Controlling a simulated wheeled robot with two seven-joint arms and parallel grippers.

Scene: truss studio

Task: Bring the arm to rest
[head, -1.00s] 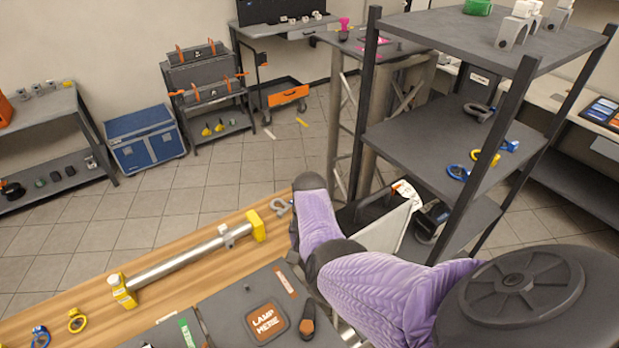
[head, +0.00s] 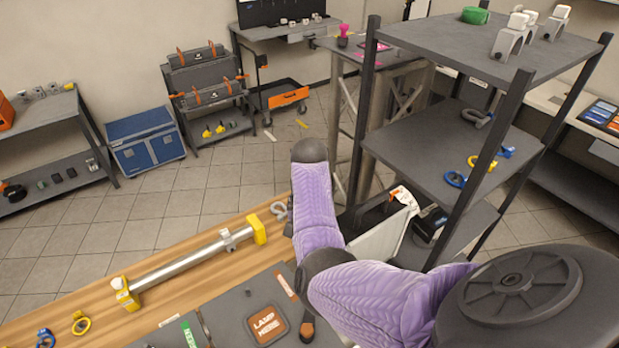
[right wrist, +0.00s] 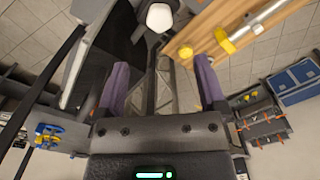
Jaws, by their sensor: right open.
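My right arm (head: 320,210), in purple covering, comes in from the lower right of the head view and bends upward beside the wooden bench, its dark rounded joint at the top. Its gripper is hidden in that view. In the right wrist view my right gripper (right wrist: 163,78) shows two purple fingers spread wide apart, with nothing between them. My left arm and left gripper are in no view.
A wooden bench (head: 200,276) holds a metal tube (head: 185,267) in yellow end blocks and a dark mat with a lamp label. A dark shelf rack (head: 425,160) stands close to the right of my arm. Tiled floor (head: 225,190) lies open beyond the bench.

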